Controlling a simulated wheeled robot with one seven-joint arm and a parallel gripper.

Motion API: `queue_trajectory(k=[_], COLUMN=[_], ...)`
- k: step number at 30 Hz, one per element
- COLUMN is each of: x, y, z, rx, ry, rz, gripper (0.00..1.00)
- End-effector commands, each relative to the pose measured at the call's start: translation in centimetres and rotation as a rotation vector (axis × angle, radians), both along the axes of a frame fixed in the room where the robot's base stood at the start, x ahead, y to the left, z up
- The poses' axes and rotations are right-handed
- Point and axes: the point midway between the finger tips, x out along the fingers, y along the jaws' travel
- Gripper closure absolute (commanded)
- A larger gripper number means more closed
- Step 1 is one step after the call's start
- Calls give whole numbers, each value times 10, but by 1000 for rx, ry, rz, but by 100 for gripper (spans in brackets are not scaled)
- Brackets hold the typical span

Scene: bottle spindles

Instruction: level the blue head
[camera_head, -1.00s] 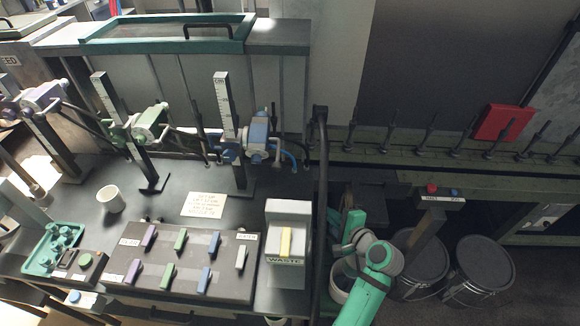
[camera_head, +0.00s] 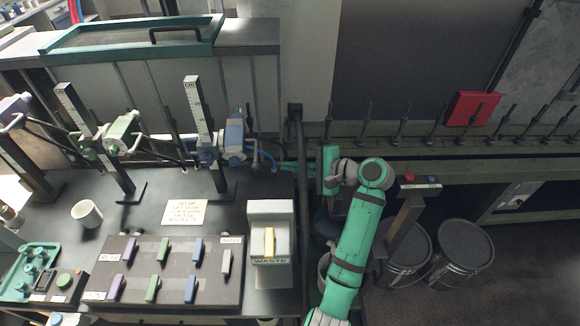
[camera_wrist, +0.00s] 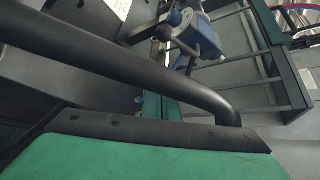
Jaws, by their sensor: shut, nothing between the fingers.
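The blue head (camera_head: 234,138) is a blue and white clamp unit on a black stand with a white scale (camera_head: 198,108) marked "cm". Its body runs nearly up and down in the picture, unlike the slanted green head (camera_head: 122,133). A blue hose hangs at its right. In the wrist view the blue head (camera_wrist: 200,36) shows at the top, with a dark ball-ended lever at its left. My gripper (camera_head: 288,165) is shut and empty, partly hidden behind the black upright rail, right of the blue head and apart from it. Its fingertips are hard to make out.
The black rail (camera_head: 297,190) stands between my arm and the bench; it crosses the wrist view close up (camera_wrist: 130,75). A waste bin (camera_head: 270,225), switch panel (camera_head: 172,270), paper note (camera_head: 184,212) and white cup (camera_head: 87,213) are on the bench. Drums (camera_head: 465,250) stand at right.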

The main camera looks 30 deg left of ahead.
Motion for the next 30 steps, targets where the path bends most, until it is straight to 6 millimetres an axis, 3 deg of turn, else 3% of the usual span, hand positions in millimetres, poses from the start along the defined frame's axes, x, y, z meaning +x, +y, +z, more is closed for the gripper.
queue_trajectory(k=[12, 21, 30], x=[-1, -27, -33], y=[68, 63, 62], z=[-28, -8, -4], rx=[-1, -1, -1], ry=[1, -2, 0], rz=[2, 0, -1], gripper=[100, 100, 100])
